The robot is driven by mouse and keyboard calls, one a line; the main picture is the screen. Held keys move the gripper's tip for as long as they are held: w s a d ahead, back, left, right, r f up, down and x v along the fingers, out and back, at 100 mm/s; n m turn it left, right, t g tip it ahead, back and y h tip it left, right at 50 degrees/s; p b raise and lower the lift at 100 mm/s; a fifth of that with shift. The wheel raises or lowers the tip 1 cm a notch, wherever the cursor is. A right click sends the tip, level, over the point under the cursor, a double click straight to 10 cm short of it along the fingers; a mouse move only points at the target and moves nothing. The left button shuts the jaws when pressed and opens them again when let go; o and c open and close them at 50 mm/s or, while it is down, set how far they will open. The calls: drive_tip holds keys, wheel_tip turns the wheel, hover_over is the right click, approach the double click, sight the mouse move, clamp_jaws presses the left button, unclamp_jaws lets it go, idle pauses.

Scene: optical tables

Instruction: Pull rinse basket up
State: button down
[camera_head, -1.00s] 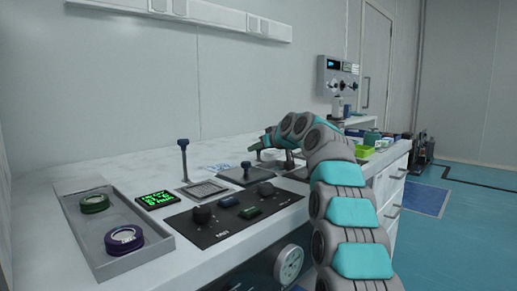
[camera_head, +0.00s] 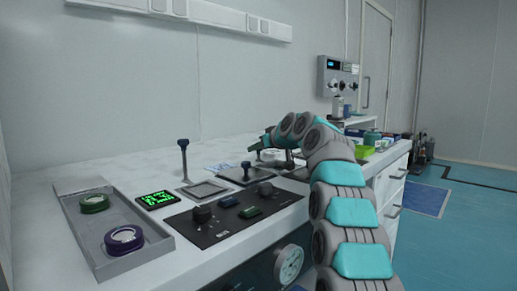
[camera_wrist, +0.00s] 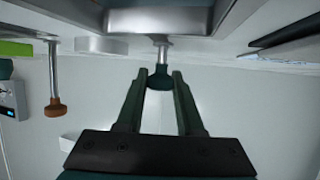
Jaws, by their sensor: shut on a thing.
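In the wrist view, my gripper (camera_wrist: 161,75) has its two dark green fingers shut on a dark teal knob (camera_wrist: 160,80) at the end of a metal rod. The rod meets a grey tank or plate at the top of this view, which looks upside down. The basket on this rod cannot be made out. In the head view, my gripper (camera_head: 266,141) is over the bench, partly hidden by my arm. Nearer, a tall blue-knobbed handle (camera_head: 183,145) rises by a grey square tank (camera_head: 203,189), and a low dark knob (camera_head: 246,165) stands on another square tank.
An orange-brown knob on a rod (camera_wrist: 54,108) hangs beside my gripper in the wrist view. A black control panel (camera_head: 235,212), a green display (camera_head: 157,199) and a grey tray (camera_head: 155,248) with two round pieces lie on the near bench. The wall stands behind.

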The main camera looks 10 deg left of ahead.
drive_tip(key=shift+r, duration=0.15)
wheel_tip(320, 180, up, 6)
drive_tip(key=p, duration=0.5)
drive_tip(key=shift+r+p, duration=0.25)
drive_tip(key=shift+p, duration=0.1)
drive_tip(key=c, duration=0.8)
unclamp_jaws()
drive_tip(key=shift+c, duration=0.2)
drive_tip(key=shift+o, duration=1.4)
drive_tip(key=shift+f, duration=0.1)
drive_tip(key=shift+s+d, duration=0.1)
drive_tip(key=shift+s, duration=0.05)
